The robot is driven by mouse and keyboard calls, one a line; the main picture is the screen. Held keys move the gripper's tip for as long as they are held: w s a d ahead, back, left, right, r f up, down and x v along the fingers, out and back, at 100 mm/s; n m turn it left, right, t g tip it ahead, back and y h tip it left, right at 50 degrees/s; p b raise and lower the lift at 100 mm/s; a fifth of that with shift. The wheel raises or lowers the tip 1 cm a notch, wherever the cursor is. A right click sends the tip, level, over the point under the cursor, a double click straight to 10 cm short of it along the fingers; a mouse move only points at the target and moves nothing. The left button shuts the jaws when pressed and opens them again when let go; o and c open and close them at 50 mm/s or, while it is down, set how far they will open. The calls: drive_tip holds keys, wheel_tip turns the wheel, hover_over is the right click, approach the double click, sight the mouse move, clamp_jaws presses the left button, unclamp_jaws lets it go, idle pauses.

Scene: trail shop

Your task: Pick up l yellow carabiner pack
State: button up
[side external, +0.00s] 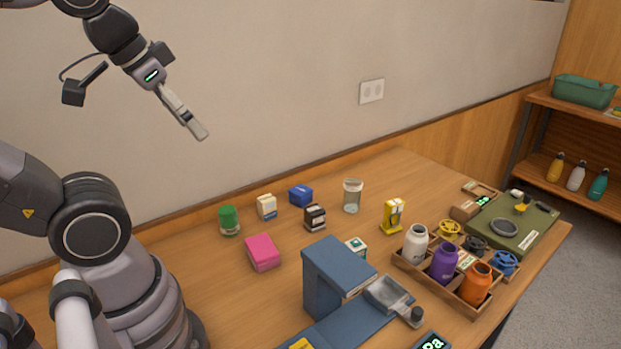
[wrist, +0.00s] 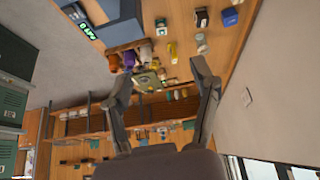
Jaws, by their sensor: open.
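A yellow pack (side external: 393,215), which looks like the carabiner pack, stands upright on the wooden table, just left of the bottle crate. It also shows small in the wrist view (wrist: 172,51), far beyond my fingers. My gripper (side external: 196,126) is raised high in front of the wall at the upper left, well above the table and far from the pack. In the wrist view my gripper (wrist: 163,82) has its two fingers spread apart with nothing between them.
A wooden crate (side external: 463,302) holds white, purple and orange bottles beside several coloured wheel-like items. A blue box stand (side external: 333,280) and metal scoop (side external: 388,294) are at the front. A clear cup (side external: 352,196), pink box (side external: 262,252) and green-lidded jar (side external: 229,222) stand farther left.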

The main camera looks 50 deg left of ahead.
sight(386, 214)
drive_tip(key=w+a+f+t, duration=0.1)
drive_tip(key=w+f, duration=0.2)
drive_tip(key=w, duration=0.6)
drive_tip(key=w+a+f+m+t, duration=0.1)
drive_tip(key=w+f, duration=0.1)
drive_tip(key=w, duration=0.7)
drive_tip(key=w+a+f+t, duration=0.1)
drive_tip(key=w+f+t, duration=0.15)
drive_tip(key=w, duration=0.75)
drive_tip(key=w+f+t+h, duration=0.1)
drive_tip(key=w+f, duration=0.2)
drive_tip(key=f, duration=0.6)
drive_tip(key=w+f+m+t+h, duration=0.1)
drive_tip(key=w+f, duration=0.2)
drive_tip(key=f, duration=0.5)
drive_tip(key=w+f+t+h, duration=0.1)
drive_tip(key=w+f, duration=0.2)
drive_tip(key=f, duration=0.6)
drive_tip(key=x, duration=1.3)
drive_tip(key=shift+w+d+r, duration=0.1)
drive_tip(key=shift+w+d, duration=0.05)
clamp_jaws()
